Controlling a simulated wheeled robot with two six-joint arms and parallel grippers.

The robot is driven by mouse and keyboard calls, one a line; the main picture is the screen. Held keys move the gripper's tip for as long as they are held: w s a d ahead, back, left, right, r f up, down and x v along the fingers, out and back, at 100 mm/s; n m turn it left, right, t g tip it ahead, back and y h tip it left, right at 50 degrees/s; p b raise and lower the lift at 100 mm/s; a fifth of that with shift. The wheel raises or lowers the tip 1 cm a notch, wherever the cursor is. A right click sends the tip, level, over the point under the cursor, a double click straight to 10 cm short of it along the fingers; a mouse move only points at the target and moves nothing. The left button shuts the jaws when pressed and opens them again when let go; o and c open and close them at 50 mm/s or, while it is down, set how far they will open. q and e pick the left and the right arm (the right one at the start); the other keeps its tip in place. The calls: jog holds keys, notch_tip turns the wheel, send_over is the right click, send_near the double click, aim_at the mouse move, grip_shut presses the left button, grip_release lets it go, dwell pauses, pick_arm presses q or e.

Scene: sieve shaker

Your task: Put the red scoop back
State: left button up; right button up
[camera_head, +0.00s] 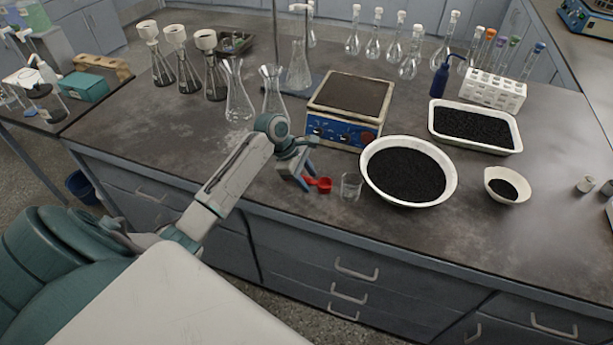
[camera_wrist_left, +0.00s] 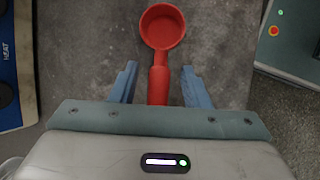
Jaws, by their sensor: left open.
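The red scoop (camera_head: 320,184) lies on the dark bench top near its front edge, left of a small glass beaker (camera_head: 351,186). In the left wrist view the red scoop (camera_wrist_left: 162,30) has its bowl at the top and its handle running down between the fingers. My left gripper (camera_head: 302,180) is at the scoop's handle; it also shows in the left wrist view (camera_wrist_left: 158,80). Its blue fingers are apart, with a gap on each side of the handle. My right gripper is not in view.
A blue hotplate (camera_head: 341,133) stands behind the scoop. A large white bowl (camera_head: 366,180) of black grains, a white tray (camera_head: 518,140) and a small white dish (camera_head: 507,197) are to the right. Glass flasks (camera_head: 238,106) stand behind my left arm. The right front bench is mostly clear.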

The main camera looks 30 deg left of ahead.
pick_arm(q)
jog(key=b+v, duration=0.1)
jog(key=v, duration=1.1)
jog(key=shift+r+b, duration=0.2)
jog(key=shift+b, duration=0.1)
